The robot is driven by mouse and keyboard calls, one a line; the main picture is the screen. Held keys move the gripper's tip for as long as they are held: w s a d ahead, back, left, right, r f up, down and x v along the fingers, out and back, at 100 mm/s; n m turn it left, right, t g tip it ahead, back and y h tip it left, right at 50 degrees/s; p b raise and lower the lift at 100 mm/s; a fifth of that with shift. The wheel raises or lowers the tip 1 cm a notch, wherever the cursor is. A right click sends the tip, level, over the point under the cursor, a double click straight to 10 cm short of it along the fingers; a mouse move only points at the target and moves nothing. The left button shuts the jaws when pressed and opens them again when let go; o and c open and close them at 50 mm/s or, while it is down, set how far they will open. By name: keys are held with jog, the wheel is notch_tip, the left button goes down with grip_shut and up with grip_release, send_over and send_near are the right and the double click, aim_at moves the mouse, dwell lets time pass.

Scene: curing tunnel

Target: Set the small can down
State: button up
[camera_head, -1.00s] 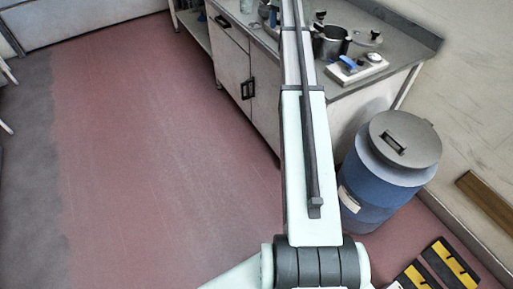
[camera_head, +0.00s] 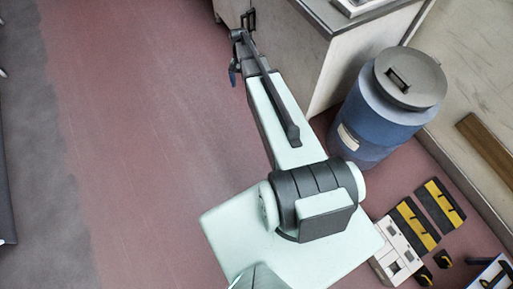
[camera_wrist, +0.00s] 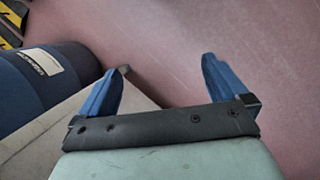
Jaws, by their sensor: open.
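My gripper shows in the wrist view (camera_wrist: 161,66) with its two blue fingers spread wide and nothing between them. Red floor shows behind the gap. In the head view my gripper (camera_head: 233,76) is partly hidden by my arm, with a blue fingertip low beside the end of the bench cabinet. I cannot see the small can in either current view.
The grey-topped bench (camera_head: 330,22) is mostly out of frame. A blue barrel (camera_head: 385,110) with a grey lid stands beside it. Yellow-and-black cases (camera_head: 415,225) lie on the floor at the lower right. The red floor (camera_head: 150,140) to the left is clear.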

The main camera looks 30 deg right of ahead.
jog(key=s+a+f+n+g, duration=0.1)
jog(key=s+a+f, duration=0.3)
jog(key=s, duration=0.3)
jog(key=s+a+f+n, duration=0.2)
jog(key=s+a+f, duration=0.15)
jog(key=s, duration=0.25)
jog(key=s+a+f+n+g, duration=0.1)
jog(key=s+a+f, duration=0.3)
jog(key=s, duration=0.3)
jog(key=s+a+f+n, duration=0.1)
jog(key=s+a+n, duration=0.1)
jog(key=s, duration=0.7)
jog(key=s+a+f+n+g+h, duration=0.1)
jog(key=s+a+n, duration=0.1)
jog(key=s, duration=0.7)
jog(key=shift+s+a+f, duration=0.3)
jog(key=shift+s+a, duration=0.05)
jog(key=shift+a, duration=0.15)
